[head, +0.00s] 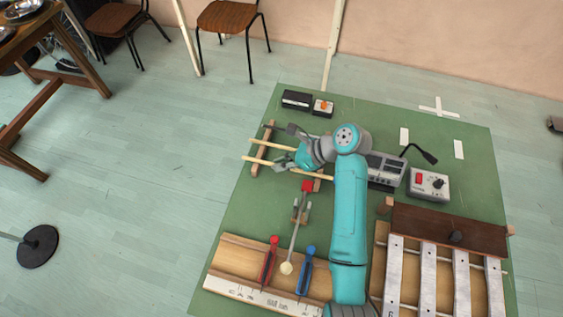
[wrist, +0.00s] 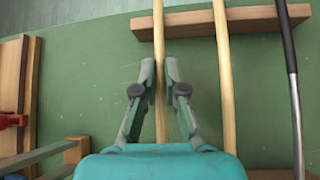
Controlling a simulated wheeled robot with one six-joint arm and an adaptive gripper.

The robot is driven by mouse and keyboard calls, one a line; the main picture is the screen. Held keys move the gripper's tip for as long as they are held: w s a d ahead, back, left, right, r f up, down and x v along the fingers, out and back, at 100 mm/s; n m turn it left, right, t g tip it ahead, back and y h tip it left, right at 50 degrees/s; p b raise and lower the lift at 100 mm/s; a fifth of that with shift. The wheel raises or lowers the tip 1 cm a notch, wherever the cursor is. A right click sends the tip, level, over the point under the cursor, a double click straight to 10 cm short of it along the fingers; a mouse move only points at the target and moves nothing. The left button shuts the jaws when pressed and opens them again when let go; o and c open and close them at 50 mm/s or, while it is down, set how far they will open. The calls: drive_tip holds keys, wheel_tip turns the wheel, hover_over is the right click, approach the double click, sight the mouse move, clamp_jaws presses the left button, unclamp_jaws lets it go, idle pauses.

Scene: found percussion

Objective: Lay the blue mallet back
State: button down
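My gripper (head: 284,162) is over a wooden rack (head: 262,150) on the green mat. In the wrist view the fingertips (wrist: 160,76) close in on both sides of a pale wooden stick (wrist: 160,110), seemingly touching it. This stick, probably a mallet handle, crosses the rack's rail (wrist: 195,24); I cannot tell whether it rests on it. A second wooden stick (wrist: 225,85) lies parallel on its right, then a dark metal rod (wrist: 291,85). No blue mallet head shows; my arm and gripper hide parts of the sticks.
A red clamp (head: 268,260) and a blue clamp (head: 306,272) sit on a wooden board (head: 240,254) in front. A grey mixer box (head: 384,170) and a switch box (head: 428,184) stand right of the rack, with metal bars (head: 428,275) nearer.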

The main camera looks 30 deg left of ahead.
drive_tip(key=c, duration=1.2)
unclamp_jaws()
drive_tip(key=v, duration=1.2)
drive_tip(key=shift+f, duration=0.1)
